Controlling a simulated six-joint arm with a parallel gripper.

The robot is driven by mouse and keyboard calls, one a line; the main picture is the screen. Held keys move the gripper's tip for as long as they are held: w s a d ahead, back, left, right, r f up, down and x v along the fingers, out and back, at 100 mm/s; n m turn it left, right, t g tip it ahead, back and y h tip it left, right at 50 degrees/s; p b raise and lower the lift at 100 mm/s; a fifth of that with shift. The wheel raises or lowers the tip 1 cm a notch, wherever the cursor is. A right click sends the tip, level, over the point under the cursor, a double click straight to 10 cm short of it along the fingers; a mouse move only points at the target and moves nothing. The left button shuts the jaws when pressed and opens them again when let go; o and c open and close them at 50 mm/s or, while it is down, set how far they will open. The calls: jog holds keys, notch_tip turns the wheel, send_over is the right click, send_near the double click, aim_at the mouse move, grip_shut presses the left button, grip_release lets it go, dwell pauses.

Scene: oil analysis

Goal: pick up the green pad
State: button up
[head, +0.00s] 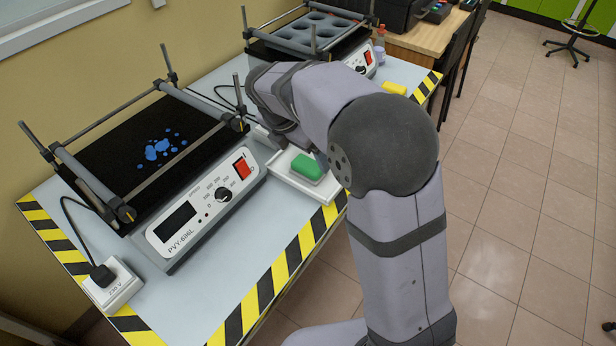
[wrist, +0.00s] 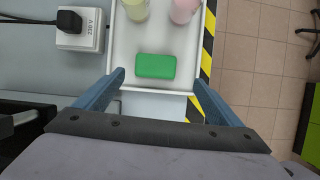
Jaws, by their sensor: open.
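The green pad (head: 307,167) lies on a white tray (head: 280,178) near the table's right edge in the head view. In the wrist view, the green pad (wrist: 156,66) lies near the tray's lower end, its long side running across the picture. My gripper (wrist: 159,76) is open and empty, with its two blue-grey fingers on either side of the pad in the picture. How high the fingers are above the pad cannot be told. In the head view my arm hides most of the gripper and part of the tray.
A yellowish cup (wrist: 136,9) and a pink cup (wrist: 184,10) stand on the tray beyond the pad. A shaker (head: 205,205) with blue drops on its black top stands left; another (head: 300,42) stands behind. A yellow block (head: 394,88) and a socket (head: 113,286) are also on the table.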

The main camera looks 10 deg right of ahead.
aim_at(307, 165)
jog(key=shift+n, duration=0.3)
jog(key=shift+w+a+b+x, duration=0.1)
jog(key=shift+x, duration=1.15)
jog(key=shift+w+a+b+x, duration=0.1)
jog(key=shift+x, duration=1.15)
jog(key=shift+w+a+b+x, duration=0.1)
jog(key=shift+w+x, duration=0.05)
jog(key=shift+x, duration=1.1)
jog(key=c, duration=1.2)
jog(key=shift+o, duration=0.2)
jog(key=shift+r, duration=0.1)
notch_tip(307, 165, up, 10)
jog(key=p, duration=0.1)
